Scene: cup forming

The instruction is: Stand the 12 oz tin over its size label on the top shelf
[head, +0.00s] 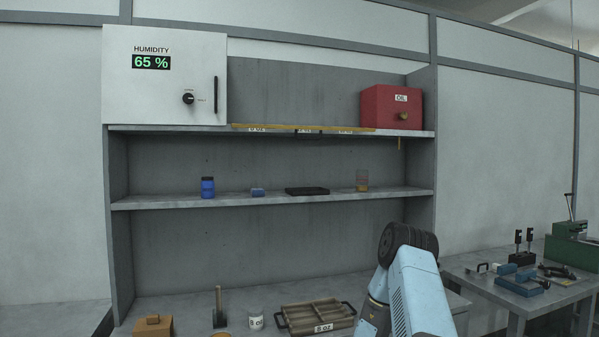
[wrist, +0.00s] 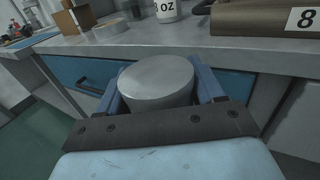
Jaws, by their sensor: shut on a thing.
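My gripper (wrist: 160,88) is shut on a plain grey metal tin (wrist: 157,82), with a blue finger on each side of it. The tin's round flat top faces the wrist camera; no size mark is readable on it. It is held in front of the bench edge. In the head view the gripper and tin are hidden, and only my arm shows at lower right. The top shelf (head: 215,129) carries several size labels on its front edge. The left label (head: 257,128) seems to read 8 oz; the middle label (head: 307,132) and right label (head: 346,131) are too small to read.
A yellow strip (head: 300,127) runs along the top shelf between the humidity cabinet (head: 165,85) and red oil box (head: 391,107). An 8 oz cup (head: 255,321) and wooden tray (head: 300,316) stand on the bench.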

